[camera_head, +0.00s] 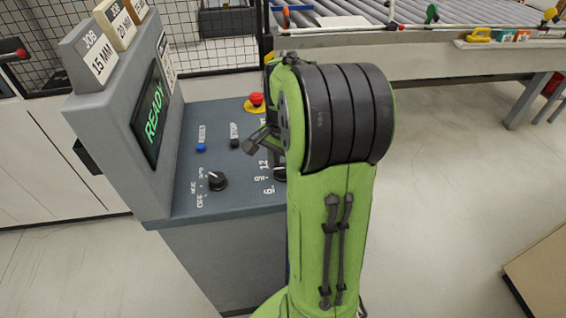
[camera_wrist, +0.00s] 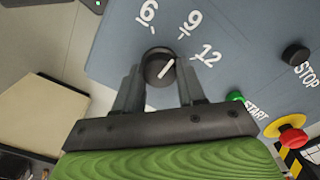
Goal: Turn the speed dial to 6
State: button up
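The speed dial (camera_wrist: 158,67) is a round black knob with a white pointer line on the blue-grey panel. My gripper (camera_wrist: 159,84) is open, with one dark finger on each side of the knob; gaps appear to remain between fingers and knob. In the head view my arm partly hides the dial (camera_head: 279,174), and the gripper (camera_head: 260,140) shows only in part.
On the panel are a mode knob (camera_head: 217,181), blue reset button (camera_head: 201,147), black stop button (camera_head: 235,143) and red emergency stop (camera_head: 256,99). The green start button (camera_wrist: 236,97) is close to my right finger. The screen (camera_head: 150,113) reads READY.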

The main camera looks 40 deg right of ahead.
jog(key=c, duration=0.5)
jog(key=shift+o, duration=0.2)
jog(key=shift+n, duration=0.3)
jog(key=n+p, duration=0.1)
jog(key=n, duration=0.2)
jog(key=shift+n, duration=0.3)
jog(key=n+p, duration=0.1)
jog(key=n, duration=0.3)
jog(key=shift+n, duration=0.3)
jog(key=o, duration=1.1)
jog(key=shift+c, duration=0.2)
